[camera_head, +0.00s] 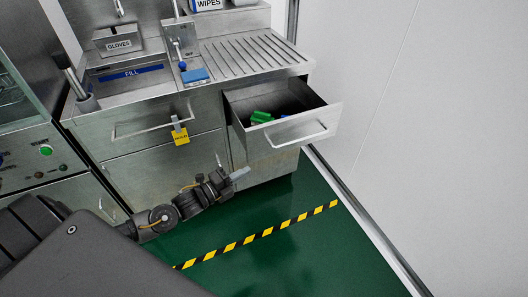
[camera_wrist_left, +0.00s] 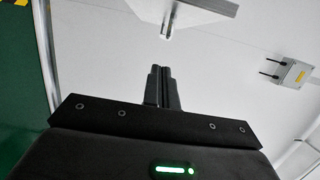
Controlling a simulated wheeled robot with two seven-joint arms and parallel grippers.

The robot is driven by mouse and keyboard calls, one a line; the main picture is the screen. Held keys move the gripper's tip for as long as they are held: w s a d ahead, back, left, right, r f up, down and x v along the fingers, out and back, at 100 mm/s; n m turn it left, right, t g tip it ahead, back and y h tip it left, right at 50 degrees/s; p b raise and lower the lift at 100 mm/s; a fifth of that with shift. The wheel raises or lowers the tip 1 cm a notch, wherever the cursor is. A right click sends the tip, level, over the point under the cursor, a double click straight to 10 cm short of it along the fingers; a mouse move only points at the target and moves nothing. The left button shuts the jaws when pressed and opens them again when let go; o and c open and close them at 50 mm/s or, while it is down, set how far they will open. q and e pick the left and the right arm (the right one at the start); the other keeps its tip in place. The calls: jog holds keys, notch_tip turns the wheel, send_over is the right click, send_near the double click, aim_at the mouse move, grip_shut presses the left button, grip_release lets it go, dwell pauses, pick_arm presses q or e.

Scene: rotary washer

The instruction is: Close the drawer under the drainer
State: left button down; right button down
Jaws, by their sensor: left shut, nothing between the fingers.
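A pale slab edge with a small post shows above the fingertips there, which may be part of the drawer and handle. My right gripper is not in view.
A closed drawer front with a handle (camera_head: 150,124) and yellow tag (camera_head: 181,136) is to the left. The sink basin (camera_head: 125,80) is above it. A white wall (camera_head: 430,120) stands at right. The green floor with a striped tape line (camera_head: 262,234) is clear.

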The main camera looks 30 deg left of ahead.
aim_at(261, 151)
pick_arm(q)
jog(key=w, duration=0.3)
jog(key=w+d, duration=0.1)
jog(key=w, duration=0.7)
jog(key=shift+d+f+p, duration=0.1)
jog(key=shift+d+p, duration=0.2)
jog(key=shift+p, duration=0.05)
jog(key=shift+w+a, duration=0.3)
jog(key=shift+a, duration=0.15)
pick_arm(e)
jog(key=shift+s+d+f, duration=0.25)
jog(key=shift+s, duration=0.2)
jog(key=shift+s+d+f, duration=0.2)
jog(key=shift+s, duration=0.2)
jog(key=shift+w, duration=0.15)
